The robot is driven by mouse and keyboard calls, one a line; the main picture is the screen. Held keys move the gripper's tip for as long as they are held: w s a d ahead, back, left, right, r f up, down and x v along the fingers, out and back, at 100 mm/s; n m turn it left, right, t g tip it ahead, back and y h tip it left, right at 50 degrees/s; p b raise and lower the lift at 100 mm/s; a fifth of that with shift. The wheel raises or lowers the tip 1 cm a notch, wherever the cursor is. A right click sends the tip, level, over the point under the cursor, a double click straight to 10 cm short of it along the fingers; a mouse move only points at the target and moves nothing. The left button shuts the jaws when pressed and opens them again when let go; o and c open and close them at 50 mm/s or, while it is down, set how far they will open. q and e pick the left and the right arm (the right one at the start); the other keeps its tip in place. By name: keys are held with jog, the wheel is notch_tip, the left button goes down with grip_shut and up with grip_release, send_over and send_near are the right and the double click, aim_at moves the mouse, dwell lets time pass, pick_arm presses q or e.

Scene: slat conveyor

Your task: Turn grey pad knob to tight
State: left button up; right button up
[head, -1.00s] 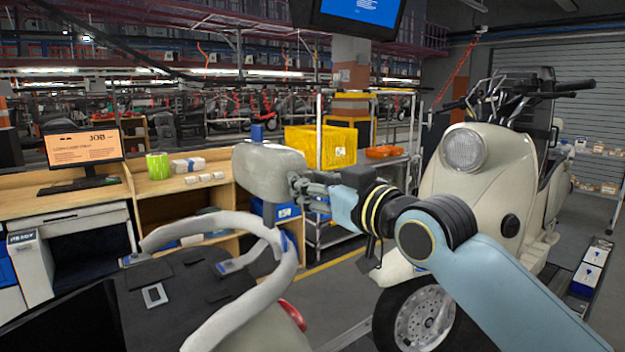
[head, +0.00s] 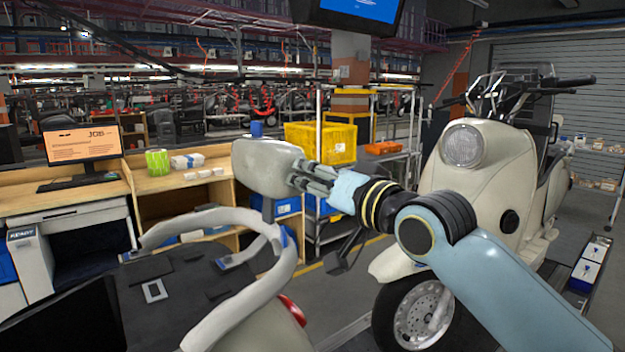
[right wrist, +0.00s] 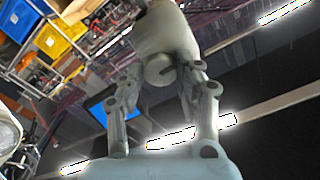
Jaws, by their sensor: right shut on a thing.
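The grey pad (head: 268,168) is a rounded backrest standing upright on a post above a pale curved rail in the head view. It also shows at the top of the right wrist view (right wrist: 165,30). My right gripper (head: 303,178) reaches it from the right. In the right wrist view its two fingers (right wrist: 162,88) are closed in on the round grey knob (right wrist: 160,70), which has a dark notch and sits against the pad. The knob is hidden behind the fingers in the head view. My left gripper is in neither view.
The pale curved rail (head: 285,270) and a red lamp (head: 293,309) lie below the pad. A cream scooter (head: 478,200) stands at the right. A wooden bench with a monitor (head: 82,146) is at the left. A yellow crate (head: 320,143) stands on a rack behind.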

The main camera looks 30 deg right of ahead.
jog(key=shift+f, duration=0.1)
dwell(0.4)
jog(key=o, duration=1.1)
jog(key=shift+o, duration=0.2)
jog(key=s+d, duration=0.1)
jog(key=s, duration=1.1)
jog(key=shift+d, duration=0.35)
jog(key=shift+w, duration=0.1)
